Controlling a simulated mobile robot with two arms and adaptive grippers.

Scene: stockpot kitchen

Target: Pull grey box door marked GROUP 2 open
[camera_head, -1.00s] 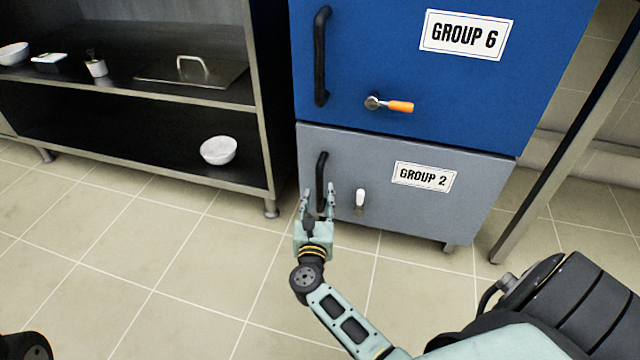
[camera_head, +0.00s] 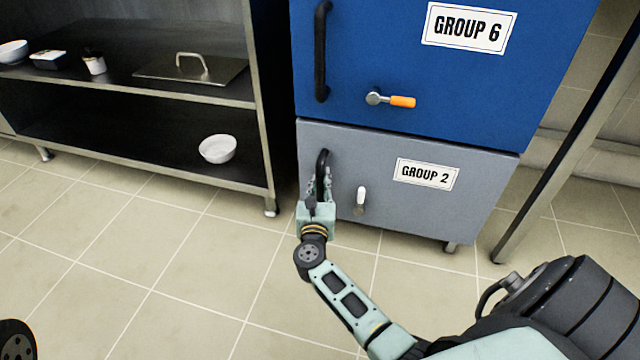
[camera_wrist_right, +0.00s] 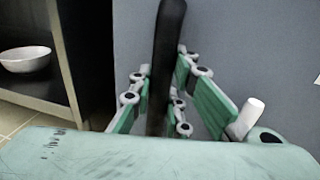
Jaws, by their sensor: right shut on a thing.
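The grey box door (camera_head: 450,208) marked GROUP 2 (camera_head: 427,174) is closed under the blue box. Its black vertical handle (camera_head: 322,160) is on the left side of the door. My right gripper (camera_head: 319,186) is shut on the lower part of this handle. In the right wrist view, the gripper fingers (camera_wrist_right: 165,100) close on both sides of the black handle (camera_wrist_right: 167,40). A small latch with a white grip (camera_head: 361,196) is on the door right of the handle; it also shows in the right wrist view (camera_wrist_right: 250,114). My left gripper is not in view.
The blue box (camera_head: 455,85) marked GROUP 6 sits above, with its own black handle (camera_head: 321,50) and an orange-tipped latch (camera_head: 402,101). A dark shelf (camera_head: 190,95) with a white bowl (camera_head: 217,149) stands left. The tiled floor in front is clear.

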